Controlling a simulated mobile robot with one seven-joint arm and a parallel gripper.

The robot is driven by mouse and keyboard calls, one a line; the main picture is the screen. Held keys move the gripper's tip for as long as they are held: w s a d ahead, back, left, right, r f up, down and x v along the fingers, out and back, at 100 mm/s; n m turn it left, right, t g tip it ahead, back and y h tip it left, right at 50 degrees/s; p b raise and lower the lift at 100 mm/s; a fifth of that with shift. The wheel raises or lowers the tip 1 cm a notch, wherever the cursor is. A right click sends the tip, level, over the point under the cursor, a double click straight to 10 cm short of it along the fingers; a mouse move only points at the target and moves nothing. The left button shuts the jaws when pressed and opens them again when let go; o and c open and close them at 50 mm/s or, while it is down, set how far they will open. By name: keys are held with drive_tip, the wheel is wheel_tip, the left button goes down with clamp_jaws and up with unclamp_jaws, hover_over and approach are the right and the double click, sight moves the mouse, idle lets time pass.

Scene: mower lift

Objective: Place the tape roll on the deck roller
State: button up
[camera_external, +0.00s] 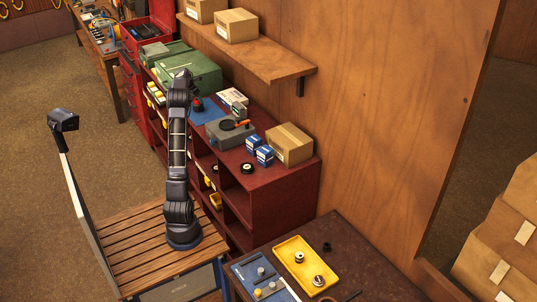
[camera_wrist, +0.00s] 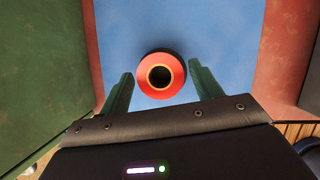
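A red roll with an orange rim and a dark hole (camera_wrist: 172,86), which looks like the tape roll, sits over a blue surface in the wrist view. In the external view a small red thing (camera_external: 198,103) shows on a blue mat beside my arm. My gripper (camera_wrist: 160,71) is open, with one green finger on each side of the roll and a gap visible on both sides. In the external view the arm's end hides the fingertips. I cannot tell for sure which part is the deck roller; a dark ring with a pale centre (camera_external: 247,168) lies on the red cabinet's top.
Near the blue mat (camera_external: 210,112) stand a green case (camera_external: 195,76), a grey box (camera_external: 230,134), blue-and-white boxes (camera_external: 264,155) and a cardboard box (camera_external: 289,146). A wooden shelf (camera_external: 270,65) overhangs the cabinet. A yellow tray (camera_external: 290,252) with round metal parts lies on the front table.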

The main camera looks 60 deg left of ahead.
drive_tip(key=shift+o, duration=0.2)
drive_tip(key=shift+r, duration=0.1)
drive_tip(key=v, duration=1.2)
drive_tip(key=shift+d, duration=0.1)
